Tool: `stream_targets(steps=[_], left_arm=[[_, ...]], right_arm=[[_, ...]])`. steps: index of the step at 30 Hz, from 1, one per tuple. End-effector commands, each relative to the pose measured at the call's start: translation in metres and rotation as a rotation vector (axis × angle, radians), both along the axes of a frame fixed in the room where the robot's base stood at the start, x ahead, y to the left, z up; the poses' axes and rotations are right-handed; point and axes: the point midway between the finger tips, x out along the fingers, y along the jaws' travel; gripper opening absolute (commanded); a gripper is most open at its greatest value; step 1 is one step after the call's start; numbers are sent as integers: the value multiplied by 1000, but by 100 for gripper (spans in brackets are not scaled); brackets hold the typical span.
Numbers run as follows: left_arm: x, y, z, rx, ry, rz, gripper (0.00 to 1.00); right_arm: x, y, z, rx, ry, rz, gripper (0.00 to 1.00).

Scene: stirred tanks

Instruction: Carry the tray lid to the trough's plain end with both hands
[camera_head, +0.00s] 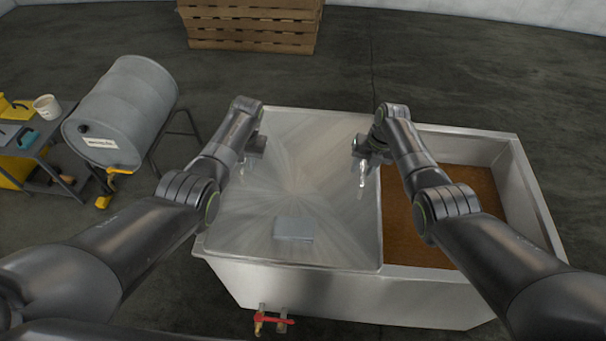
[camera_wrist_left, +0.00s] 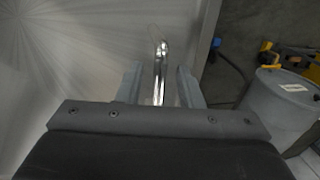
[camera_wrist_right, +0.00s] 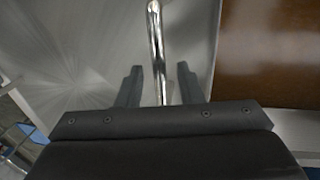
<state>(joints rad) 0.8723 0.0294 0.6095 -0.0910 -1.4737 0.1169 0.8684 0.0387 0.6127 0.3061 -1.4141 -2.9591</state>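The tray lid (camera_head: 300,180) is a flat brushed-metal sheet lying over the left part of the trough (camera_head: 350,295). It has an upright chrome handle near each side. In the left wrist view one handle (camera_wrist_left: 160,70) stands between the spread fingers of my left gripper (camera_wrist_left: 160,82). In the right wrist view the other handle (camera_wrist_right: 156,45) runs between the spread fingers of my right gripper (camera_wrist_right: 158,84). Gaps show between fingers and handle on both sides. In the head view my left gripper (camera_head: 244,163) is largely hidden by its arm.
The trough's right part is open, with brown contents (camera_head: 455,195). A grey block (camera_head: 293,228) is on the lid near its front. A red-handled valve (camera_head: 273,318) sticks out at the front. A grey drum (camera_head: 125,110) and cart stand left; wooden pallets (camera_head: 250,25) are behind.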

Motion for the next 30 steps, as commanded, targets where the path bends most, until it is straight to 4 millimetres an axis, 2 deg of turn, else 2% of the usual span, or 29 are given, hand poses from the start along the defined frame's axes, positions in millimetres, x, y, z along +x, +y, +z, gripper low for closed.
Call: stream_targets(steps=[7,18,26,30], left_arm=[[0,3,-13,0,1,1,33],[0,3,-15,-1,-1,1,33],[0,3,-15,-1,0,1,0],[0,3,-15,-1,0,1,0]], right_arm=[[0,3,-13,-1,1,0,34],[0,3,-15,0,-1,0,34],[0,3,-15,0,0,0,1],[0,3,-15,0,0,0,0]])
